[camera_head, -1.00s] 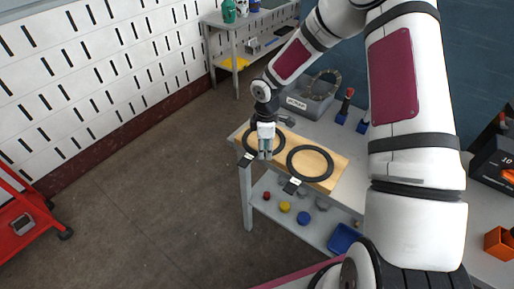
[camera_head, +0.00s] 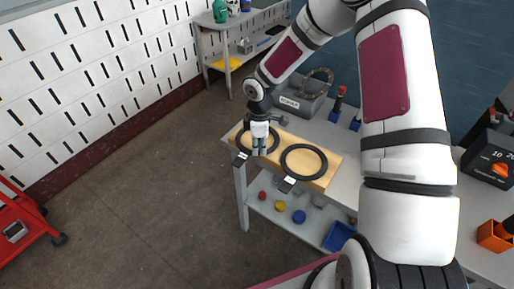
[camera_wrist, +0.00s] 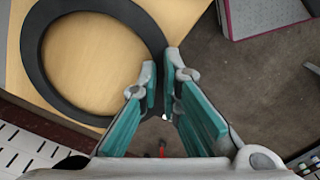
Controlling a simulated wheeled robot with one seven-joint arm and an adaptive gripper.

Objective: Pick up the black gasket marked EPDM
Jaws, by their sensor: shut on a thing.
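Two black ring gaskets lie on a light wooden board on the grey table: a left gasket (camera_head: 274,146) and a right gasket (camera_head: 303,161). Each has a small tag at the board's front edge, a left tag (camera_head: 240,158) and a right tag (camera_head: 287,184); their lettering is too small to read. My gripper (camera_head: 260,153) is at the front of the left gasket and covers part of it. In the wrist view a black gasket (camera_wrist: 73,100) fills the upper left, and my gripper's fingertips (camera_wrist: 161,70) are closed at its right rim. The exact contact is partly hidden.
The wooden board (camera_head: 325,179) lies along the table's front edge. Behind it are a grey labelled bin (camera_head: 298,103) and red-and-blue tools (camera_head: 337,104). A lower shelf (camera_head: 270,212) holds small coloured pieces and a blue bin (camera_head: 339,236).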

